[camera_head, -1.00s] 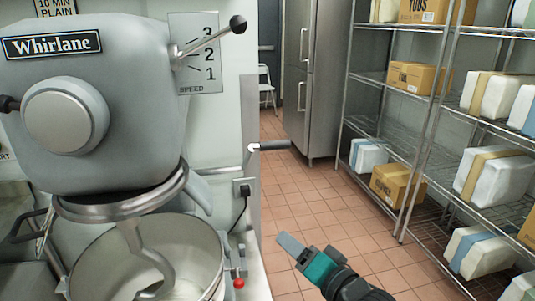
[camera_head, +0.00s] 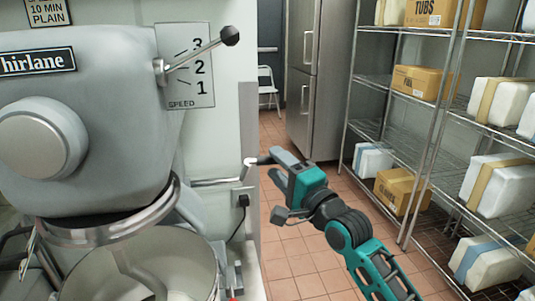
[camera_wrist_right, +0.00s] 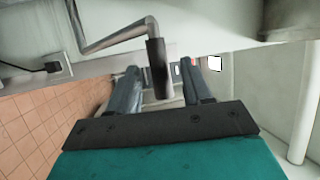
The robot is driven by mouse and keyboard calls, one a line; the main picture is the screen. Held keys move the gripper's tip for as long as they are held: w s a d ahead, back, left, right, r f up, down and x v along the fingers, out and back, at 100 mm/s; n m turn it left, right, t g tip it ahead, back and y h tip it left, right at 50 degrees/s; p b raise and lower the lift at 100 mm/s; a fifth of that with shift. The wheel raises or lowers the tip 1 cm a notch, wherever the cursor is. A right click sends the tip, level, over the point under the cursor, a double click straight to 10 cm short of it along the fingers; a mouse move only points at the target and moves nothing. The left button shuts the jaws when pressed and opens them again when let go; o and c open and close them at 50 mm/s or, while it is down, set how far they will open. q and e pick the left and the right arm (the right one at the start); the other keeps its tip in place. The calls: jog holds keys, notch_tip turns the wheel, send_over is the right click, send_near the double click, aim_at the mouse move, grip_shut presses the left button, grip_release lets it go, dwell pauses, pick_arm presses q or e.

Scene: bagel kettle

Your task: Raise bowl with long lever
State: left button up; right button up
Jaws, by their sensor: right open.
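The steel mixer bowl (camera_head: 190,268) sits low under the mixer head in the head view; its lower part is cut off. The long lever (camera_head: 213,182) sticks out from the mixer's right side and ends in a black grip (camera_head: 262,160). My right gripper (camera_head: 282,167) is open at the grip's end and partly hides it. In the right wrist view the lever's metal crank (camera_wrist_right: 112,38) comes from upper left, and its black grip (camera_wrist_right: 157,68) appears between the two open fingers of my right gripper (camera_wrist_right: 159,80). I see no closing on it. My left gripper is not in view.
The mixer head (camera_head: 95,120) stands left, with a speed lever (camera_head: 198,54) above. A socket with a plug (camera_head: 242,194) is below the long lever. Wire shelves (camera_head: 415,150) with boxes stand right. The tiled floor (camera_head: 300,265) between is open.

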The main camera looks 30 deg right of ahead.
jog(key=shift+x, duration=2.3)
grip_shut()
